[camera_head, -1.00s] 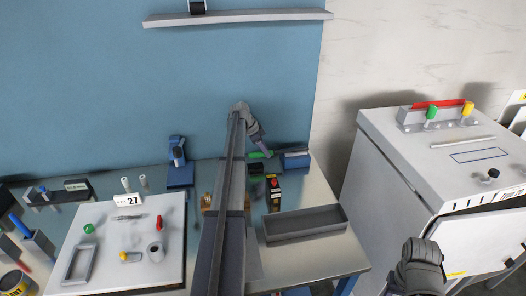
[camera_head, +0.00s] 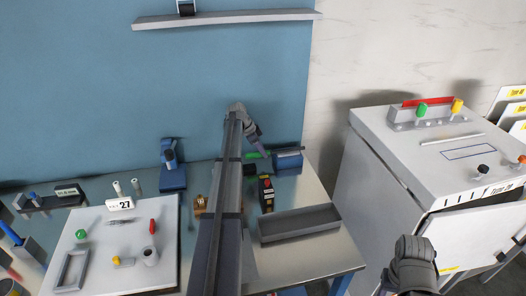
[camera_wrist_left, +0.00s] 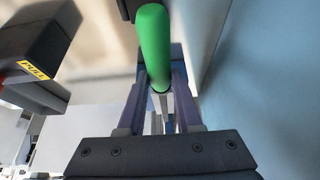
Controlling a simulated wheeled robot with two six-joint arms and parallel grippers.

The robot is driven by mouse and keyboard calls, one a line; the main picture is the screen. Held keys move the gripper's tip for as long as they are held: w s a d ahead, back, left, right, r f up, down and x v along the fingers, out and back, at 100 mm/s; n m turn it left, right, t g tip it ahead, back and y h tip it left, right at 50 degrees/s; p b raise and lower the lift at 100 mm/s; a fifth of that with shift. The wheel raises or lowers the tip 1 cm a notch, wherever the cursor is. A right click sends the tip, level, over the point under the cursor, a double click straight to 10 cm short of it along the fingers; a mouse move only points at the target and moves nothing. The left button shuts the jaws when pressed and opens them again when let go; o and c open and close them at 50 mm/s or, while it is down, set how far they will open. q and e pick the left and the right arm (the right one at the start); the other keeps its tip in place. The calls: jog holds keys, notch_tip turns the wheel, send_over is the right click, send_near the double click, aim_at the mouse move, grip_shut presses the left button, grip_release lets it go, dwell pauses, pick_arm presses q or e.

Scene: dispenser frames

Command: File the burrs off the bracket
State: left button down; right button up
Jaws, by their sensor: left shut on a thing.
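My left gripper (camera_head: 259,148) reaches over the right part of the bench, its fingers pointing down. It is shut on a green-handled tool, probably the file (camera_head: 256,155). The green handle also shows between the fingers in the left wrist view (camera_wrist_left: 153,45). A thin grey bar (camera_head: 291,150) runs right from near the handle, over a blue block (camera_head: 287,162). I cannot tell whether it touches the block. I cannot pick out the bracket for certain. My right arm shows at the bottom right, its fingers out of sight.
A black box with a red button (camera_head: 266,193) stands just in front of the left gripper. A grey tray (camera_head: 299,236) lies nearer. A blue fixture (camera_head: 172,176) and a white board (camera_head: 137,279) with small parts are at left. A white cabinet (camera_head: 385,165) stands at right.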

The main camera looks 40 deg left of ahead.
aim_at(253, 153)
pick_arm(q)
jog(key=shift+s+a, duration=0.65)
jog(key=shift+s, duration=0.15)
jog(key=shift+s+a, duration=0.1)
jog(key=shift+s+a+f, duration=0.1)
jog(key=shift+s+a, duration=0.65)
jog(key=shift+s, duration=0.15)
jog(key=shift+w+d, duration=0.15)
jog(key=shift+w+d, duration=0.65)
jog(key=shift+w, duration=0.2)
jog(key=shift+w+d, duration=0.15)
